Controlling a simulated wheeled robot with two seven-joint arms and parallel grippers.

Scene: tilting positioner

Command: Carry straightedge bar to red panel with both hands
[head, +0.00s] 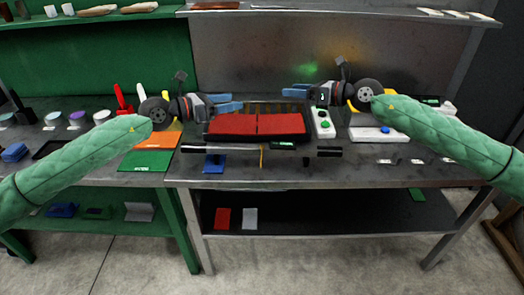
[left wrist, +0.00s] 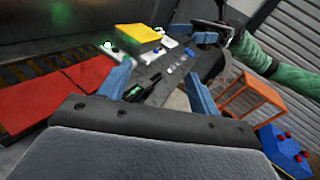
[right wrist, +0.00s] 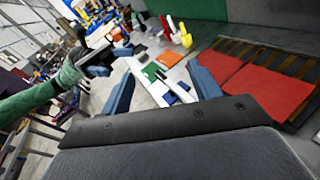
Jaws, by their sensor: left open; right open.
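The straightedge bar (head: 228,149) is long and pale with black ends. It lies crosswise near the table's front edge in the head view, in front of the red panel. The red panel (head: 255,124) is a wide flat piece in two halves in a dark frame; it also shows in the left wrist view (left wrist: 30,104) and the right wrist view (right wrist: 268,90). My left gripper (head: 238,103) is open and empty above the panel's left back part. My right gripper (head: 290,91) is open and empty behind the panel's right side. Both are apart from the bar.
A control box (head: 323,122) with green buttons stands right of the panel. An orange mat (head: 160,139) and a green mat (head: 143,161) lie at left. A blue piece (head: 213,163) sits by the bar's left part. A white block with a blue knob (head: 384,131) is at right.

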